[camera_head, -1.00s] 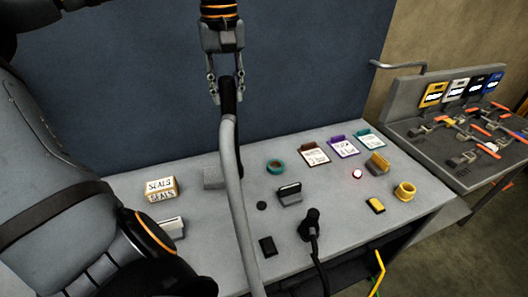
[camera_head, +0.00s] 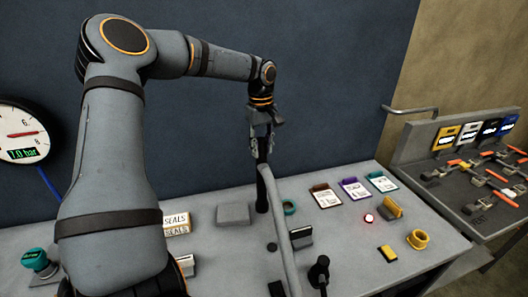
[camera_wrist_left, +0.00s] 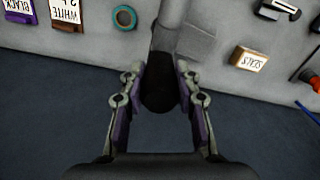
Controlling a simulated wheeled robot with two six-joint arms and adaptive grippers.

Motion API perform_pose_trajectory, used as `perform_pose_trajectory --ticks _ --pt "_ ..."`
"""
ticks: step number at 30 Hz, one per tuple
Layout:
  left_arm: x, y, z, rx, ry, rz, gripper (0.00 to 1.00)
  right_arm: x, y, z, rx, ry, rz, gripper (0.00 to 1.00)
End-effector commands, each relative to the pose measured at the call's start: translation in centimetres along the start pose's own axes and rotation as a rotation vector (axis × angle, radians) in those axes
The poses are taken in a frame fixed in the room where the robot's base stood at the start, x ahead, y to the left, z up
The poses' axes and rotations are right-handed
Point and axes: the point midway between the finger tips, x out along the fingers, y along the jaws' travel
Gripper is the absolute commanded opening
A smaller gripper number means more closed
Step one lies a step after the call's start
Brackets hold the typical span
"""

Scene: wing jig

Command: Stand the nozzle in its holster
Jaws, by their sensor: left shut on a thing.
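My left gripper (camera_head: 262,132) is shut on the black nozzle (camera_head: 262,150), high above the bench. In the left wrist view the black nozzle (camera_wrist_left: 160,92) sits between the two fingers, and a grey hose (camera_wrist_left: 172,22) runs up from it. In the head view the hose (camera_head: 278,215) hangs down past the bench front. A dark upright piece (camera_head: 262,192) shows behind the hose; I cannot tell whether it belongs to the nozzle or stands on the bench. I cannot pick out the holster for certain. My right gripper is not in view.
A grey block (camera_head: 233,214) and a box marked SEALS (camera_head: 175,222) are on the bench. A gauge (camera_head: 22,132) is on the left.

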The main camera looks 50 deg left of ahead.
Motion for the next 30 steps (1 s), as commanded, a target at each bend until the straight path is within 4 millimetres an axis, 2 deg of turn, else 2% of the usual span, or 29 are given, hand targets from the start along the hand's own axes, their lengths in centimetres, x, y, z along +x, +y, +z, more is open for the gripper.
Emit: perform_pose_trajectory --ticks 9,15,25,26,30 --pt "1.3 0.9 -0.7 0.000 0.002 -0.001 0.00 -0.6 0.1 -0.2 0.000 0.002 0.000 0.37" --pt "4.2 0.9 -0.7 -0.001 -0.001 0.000 0.00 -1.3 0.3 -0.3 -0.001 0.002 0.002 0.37" --pt "4.7 0.9 -0.7 0.000 0.001 0.002 0.00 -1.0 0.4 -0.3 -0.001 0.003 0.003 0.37" --pt "4.7 0.9 -0.7 0.000 0.000 0.001 0.36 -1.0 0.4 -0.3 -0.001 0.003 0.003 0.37" --pt "4.7 0.9 -0.7 0.000 0.000 0.001 0.55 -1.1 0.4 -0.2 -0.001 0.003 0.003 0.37"
